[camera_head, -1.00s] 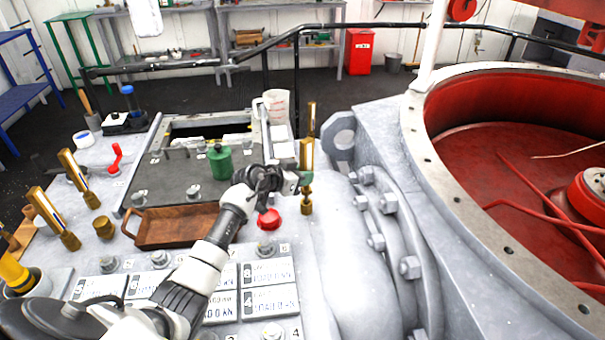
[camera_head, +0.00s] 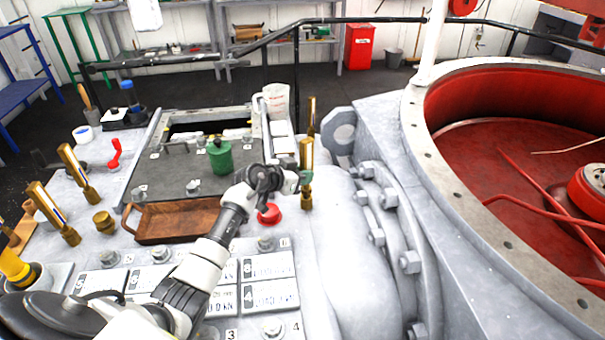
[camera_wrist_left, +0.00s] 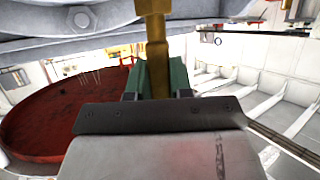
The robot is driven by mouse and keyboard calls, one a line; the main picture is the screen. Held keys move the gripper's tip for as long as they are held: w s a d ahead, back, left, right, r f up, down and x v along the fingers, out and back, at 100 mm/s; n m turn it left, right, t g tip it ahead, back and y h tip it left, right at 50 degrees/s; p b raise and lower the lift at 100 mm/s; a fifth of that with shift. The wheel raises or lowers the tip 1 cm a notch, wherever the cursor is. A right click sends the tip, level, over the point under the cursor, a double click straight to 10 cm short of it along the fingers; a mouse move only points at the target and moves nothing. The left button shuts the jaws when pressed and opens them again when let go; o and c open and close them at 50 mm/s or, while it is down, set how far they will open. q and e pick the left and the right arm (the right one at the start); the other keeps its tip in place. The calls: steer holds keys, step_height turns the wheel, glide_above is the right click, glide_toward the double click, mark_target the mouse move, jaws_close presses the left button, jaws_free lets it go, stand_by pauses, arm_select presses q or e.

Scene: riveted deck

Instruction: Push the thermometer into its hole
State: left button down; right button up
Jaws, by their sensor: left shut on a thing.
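A brass thermometer (camera_head: 306,156) stands upright near the right edge of the deck panel in the head view. My left gripper (camera_head: 294,183) is shut on it from the left. In the left wrist view the thermometer's brass stem (camera_wrist_left: 157,55) passes between the green fingers (camera_wrist_left: 157,80). Its lower end reaches down to the grey casing; the hole is hidden, and I cannot tell how deep it sits. Another brass thermometer (camera_head: 311,114) stands just behind it. My right gripper is not in view.
A red knob (camera_head: 269,214) lies just below my left gripper. A green canister (camera_head: 220,158) and a brown wooden tray (camera_head: 176,222) are to the left. Two more brass thermometers (camera_head: 79,173) (camera_head: 53,213) stand at the far left. Large bolts (camera_head: 366,173) line the casing at right.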

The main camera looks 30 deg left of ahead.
arm_select(q)
steer(key=shift+f, duration=0.9)
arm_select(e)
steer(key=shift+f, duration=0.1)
arm_select(q)
steer(key=c, duration=0.9)
jaws_free()
